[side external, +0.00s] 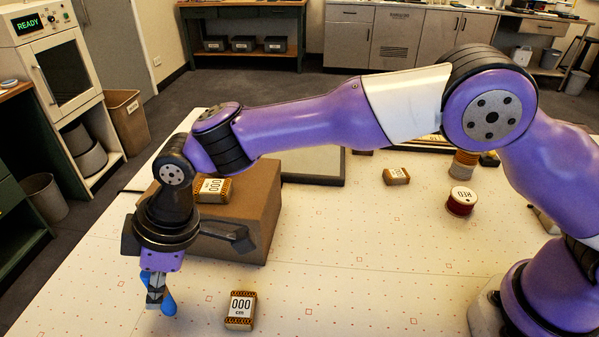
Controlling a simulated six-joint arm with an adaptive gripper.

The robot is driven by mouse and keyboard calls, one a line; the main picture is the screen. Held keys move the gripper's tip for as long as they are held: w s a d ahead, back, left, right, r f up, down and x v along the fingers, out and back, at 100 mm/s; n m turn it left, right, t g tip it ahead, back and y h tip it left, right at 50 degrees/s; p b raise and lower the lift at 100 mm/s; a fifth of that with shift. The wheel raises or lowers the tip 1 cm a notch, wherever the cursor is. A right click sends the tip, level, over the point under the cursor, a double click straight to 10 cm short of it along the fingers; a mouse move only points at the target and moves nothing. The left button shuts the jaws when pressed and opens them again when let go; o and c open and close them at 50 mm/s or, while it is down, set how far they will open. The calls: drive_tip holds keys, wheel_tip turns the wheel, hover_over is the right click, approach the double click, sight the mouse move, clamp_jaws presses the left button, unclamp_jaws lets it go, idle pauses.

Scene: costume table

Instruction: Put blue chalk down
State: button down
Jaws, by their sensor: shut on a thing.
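My gripper (156,294) points down at the lower left of the side external view, in front of the cardboard box. It is shut on a blue object, which I take to be the blue chalk (169,304). Its rounded end sticks out at the lower right of the fingertips, and another blue part shows at their upper left. The fingers hide its middle. The chalk is low over the pale patterned table (330,290); I cannot tell whether it touches the surface.
A brown box (262,215) stands behind my gripper with a labelled packet (213,190) on top. Another packet labelled "000 cm" (240,310) lies to the right. Farther back are a small packet (396,176) and a red spool (461,202). The front middle of the table is clear.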

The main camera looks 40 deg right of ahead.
drive_tip(key=shift+f, duration=0.25)
drive_tip(key=c, duration=0.8)
unclamp_jaws()
drive_tip(key=shift+f, duration=0.1)
drive_tip(key=shift+o, duration=0.2)
